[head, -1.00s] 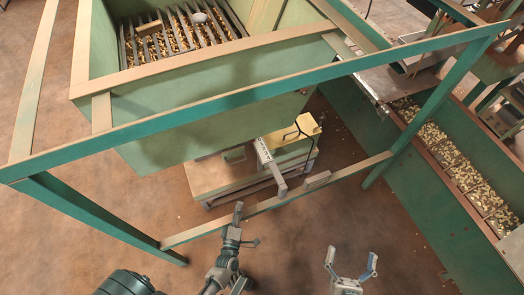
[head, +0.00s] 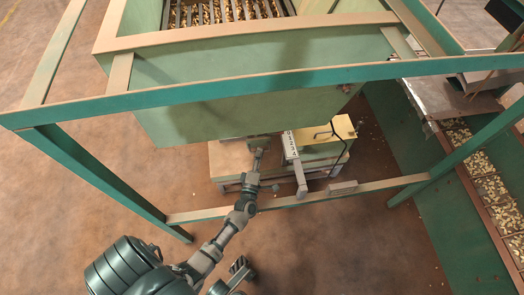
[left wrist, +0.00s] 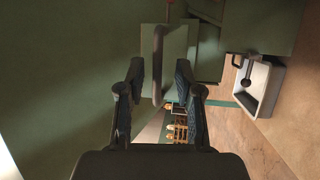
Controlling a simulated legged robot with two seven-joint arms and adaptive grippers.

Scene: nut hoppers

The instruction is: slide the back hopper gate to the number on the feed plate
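The green hopper (head: 240,100) with a pale wooden rim fills the upper middle of the head view. A green gate plate with a grey bar handle (left wrist: 158,65) shows in the left wrist view. My left gripper (head: 260,154) reaches under the hopper's front edge; in the left wrist view (left wrist: 158,80) its fingers are apart, on either side of the handle. I cannot tell if they touch it. A white strip with dark marks (head: 290,146) lies right of the gripper; its marks are too small to read. I cannot identify the feed plate or its number. My right gripper is out of view.
A green frame bar (head: 220,88) crosses in front of the hopper, and a lower rail (head: 380,186) runs near the floor. A grey bar (head: 299,180) juts forward below the strip. A conveyor with nuts (head: 490,187) stands at right. The front floor is open.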

